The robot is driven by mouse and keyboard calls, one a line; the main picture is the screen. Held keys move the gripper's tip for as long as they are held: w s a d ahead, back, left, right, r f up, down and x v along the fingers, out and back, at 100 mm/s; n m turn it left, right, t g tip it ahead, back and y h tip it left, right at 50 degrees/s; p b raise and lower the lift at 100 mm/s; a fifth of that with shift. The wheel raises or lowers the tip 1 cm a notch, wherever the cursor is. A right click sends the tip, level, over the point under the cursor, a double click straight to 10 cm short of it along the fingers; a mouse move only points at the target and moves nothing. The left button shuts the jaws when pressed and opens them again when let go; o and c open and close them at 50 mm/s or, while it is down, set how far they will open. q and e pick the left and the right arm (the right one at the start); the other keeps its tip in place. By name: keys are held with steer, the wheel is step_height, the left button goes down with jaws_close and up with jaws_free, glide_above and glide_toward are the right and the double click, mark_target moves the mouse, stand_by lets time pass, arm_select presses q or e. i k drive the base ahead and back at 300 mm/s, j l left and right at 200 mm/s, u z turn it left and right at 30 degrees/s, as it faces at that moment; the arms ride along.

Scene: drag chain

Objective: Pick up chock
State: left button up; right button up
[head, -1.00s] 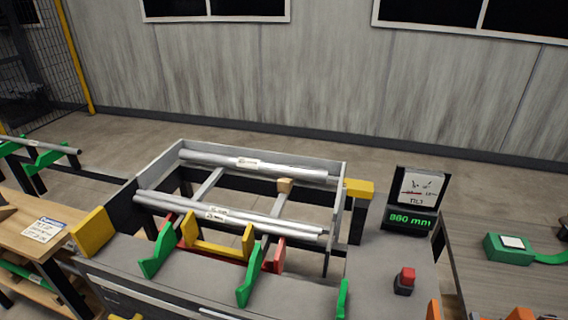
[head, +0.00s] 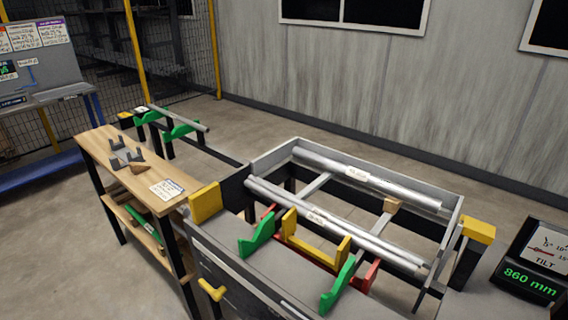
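A small tan wooden block (head: 391,205) sits in the metal frame between the silver bars, toward the right; it looks like a chock. A brown wedge-shaped piece (head: 138,167) lies on the wooden bench at the left, beside grey brackets (head: 118,147), and could also be a chock. I cannot tell which one the task means. Neither of my grippers shows in the head view, and nothing is seen held.
The grey frame (head: 262,160) carries long silver bars (head: 350,178), with green supports (head: 257,234) and a yellow bracket (head: 316,243) in front. A label card (head: 167,188) lies on the wooden bench (head: 97,141). A display reads 860 mm (head: 530,281). Open floor (head: 60,210) lies left of the bench.

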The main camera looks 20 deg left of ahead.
mark_target(136, 168)
steer(key=u, duration=1.45)
steer(key=i+j+u, duration=0.15)
steer(key=i, duration=0.25)
steer(key=i+j+u, duration=0.15)
steer(key=i, duration=0.2)
steer(key=i+j+u, duration=0.15)
steer(key=i, duration=0.25)
